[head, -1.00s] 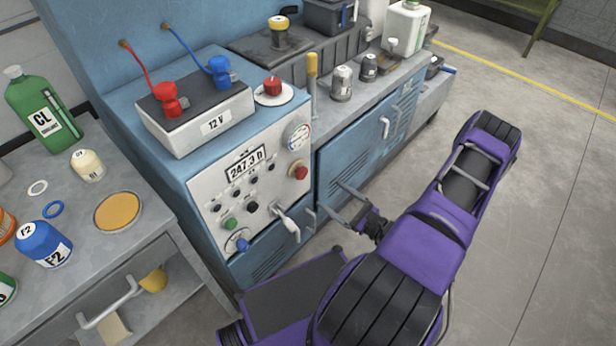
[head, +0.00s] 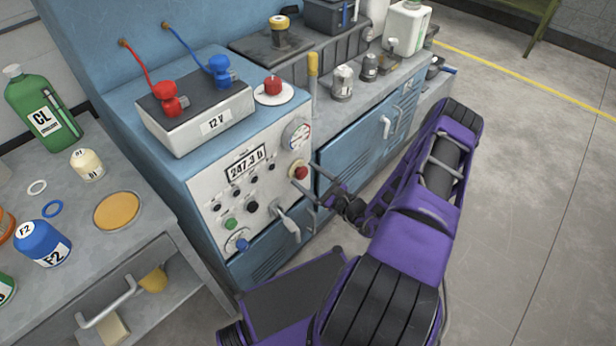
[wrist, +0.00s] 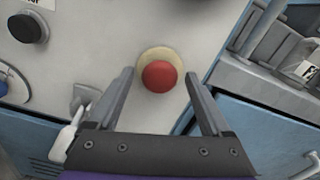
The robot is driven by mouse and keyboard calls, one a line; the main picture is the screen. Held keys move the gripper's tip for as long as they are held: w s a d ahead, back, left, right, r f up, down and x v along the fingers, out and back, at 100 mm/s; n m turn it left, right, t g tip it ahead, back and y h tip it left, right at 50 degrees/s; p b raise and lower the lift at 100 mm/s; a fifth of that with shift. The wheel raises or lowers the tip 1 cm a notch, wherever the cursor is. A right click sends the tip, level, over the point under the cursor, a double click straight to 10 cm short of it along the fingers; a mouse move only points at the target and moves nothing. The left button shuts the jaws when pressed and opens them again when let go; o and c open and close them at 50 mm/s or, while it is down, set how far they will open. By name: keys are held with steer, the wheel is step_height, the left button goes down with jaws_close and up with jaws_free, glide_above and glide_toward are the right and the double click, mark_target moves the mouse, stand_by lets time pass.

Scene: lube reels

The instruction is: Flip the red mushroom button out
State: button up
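The red mushroom button (head: 299,171) sits on the right side of the white control panel (head: 210,205), below the round gauge. In the wrist view the red button (wrist: 159,76) shows nearly face-on, with a cream collar around it. My gripper (head: 303,180) is open, its two fingers pointing at the panel close to the button. In the wrist view the gripper (wrist: 160,85) has one finger on each side of the button, with clear gaps to both. I cannot tell how far the tips are from the panel.
A lever handle (head: 287,222) projects from the panel below the button; its white grip (wrist: 68,137) shows at left in the wrist view. A black knob (wrist: 28,28) is at upper left. Blue cabinet doors (head: 345,165) stand to the right. Open floor (head: 530,200) lies at right.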

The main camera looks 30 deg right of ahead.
jaws_close()
steer(key=shift+s, duration=0.1)
steer(key=shift+v, duration=0.8)
steer(key=shift+o, duration=0.8)
jaws_free()
steer(key=shift+d, duration=0.1)
steer(key=shift+s, duration=0.15)
steer(key=v, duration=1.7)
